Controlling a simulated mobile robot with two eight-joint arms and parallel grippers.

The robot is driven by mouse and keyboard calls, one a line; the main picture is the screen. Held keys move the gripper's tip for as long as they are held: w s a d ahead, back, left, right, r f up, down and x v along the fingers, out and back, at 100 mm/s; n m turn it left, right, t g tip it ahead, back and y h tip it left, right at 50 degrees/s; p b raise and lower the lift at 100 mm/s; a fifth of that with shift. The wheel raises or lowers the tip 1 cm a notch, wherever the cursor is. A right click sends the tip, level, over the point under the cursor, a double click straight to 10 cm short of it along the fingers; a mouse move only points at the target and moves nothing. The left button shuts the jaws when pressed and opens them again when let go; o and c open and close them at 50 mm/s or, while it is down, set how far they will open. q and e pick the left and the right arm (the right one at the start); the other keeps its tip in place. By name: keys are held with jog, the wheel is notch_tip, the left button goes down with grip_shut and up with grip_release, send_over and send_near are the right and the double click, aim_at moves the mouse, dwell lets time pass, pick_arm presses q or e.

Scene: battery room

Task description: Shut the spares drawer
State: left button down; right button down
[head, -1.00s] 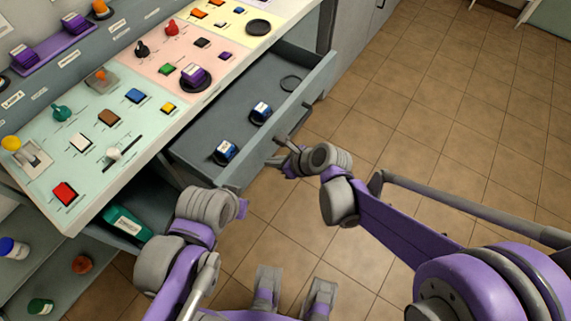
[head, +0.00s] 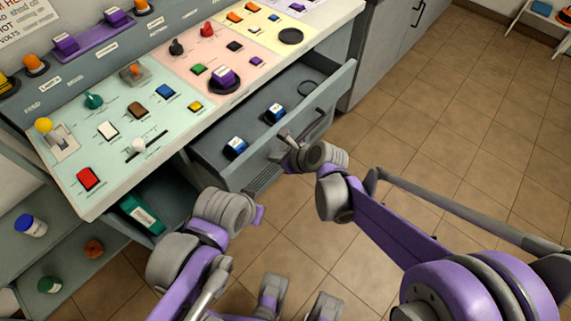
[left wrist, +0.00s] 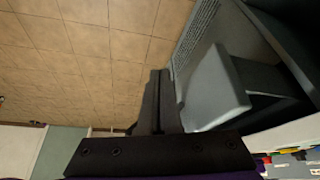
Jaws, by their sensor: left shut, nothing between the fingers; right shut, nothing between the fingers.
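The spares drawer (head: 328,104) is grey and stands partly open below the sloped console in the head view. It holds two blue-and-white cylinders (head: 236,147) in dark rings and one empty dark ring (head: 311,89). A dark handle runs along its front. My right gripper (head: 284,140) is shut and empty at the drawer front, near the handle; I cannot tell if it touches. My left gripper (left wrist: 158,100) is shut and empty in the left wrist view, beside a grey box-like edge. In the head view its fingers are mostly hidden behind my left wrist, near the drawer's left front corner.
The console (head: 135,115) carries many coloured buttons and knobs above the drawer. The tiled floor (head: 450,130) at right is clear.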

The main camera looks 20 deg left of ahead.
jog(key=w+a, duration=0.2)
jog(key=a, duration=0.3)
jog(key=w+a, duration=0.2)
jog(key=a, duration=0.4)
jog(key=w+a, duration=0.2)
jog(key=a, duration=0.4)
jog(key=shift+w+a, duration=0.15)
jog(key=shift+a+r, duration=0.1)
jog(key=shift+a, duration=0.1)
